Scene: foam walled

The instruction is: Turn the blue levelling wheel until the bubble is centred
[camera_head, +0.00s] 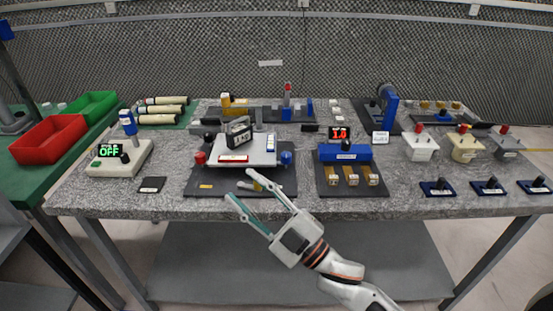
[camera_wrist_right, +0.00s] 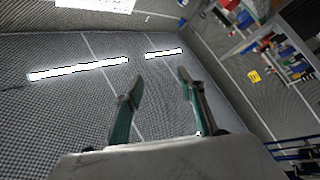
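The levelling platform is a white plate (camera_head: 262,146) on a dark base (camera_head: 200,188), in the middle of the table in the head view. The blue levelling wheel (camera_head: 286,158) is at its right front corner, and a red wheel (camera_head: 199,158) is at its left front corner. The bubble is too small to make out. My right gripper (camera_head: 238,191) is open and empty in front of the platform, apart from the blue wheel. Its spread fingers also show in the right wrist view (camera_wrist_right: 160,92). My left gripper is not in view.
Right of the platform stands a blue block device (camera_head: 345,152) with a red display. Left is a white box (camera_head: 118,158) reading OFF. Red (camera_head: 47,138) and green (camera_head: 91,107) bins lie far left.

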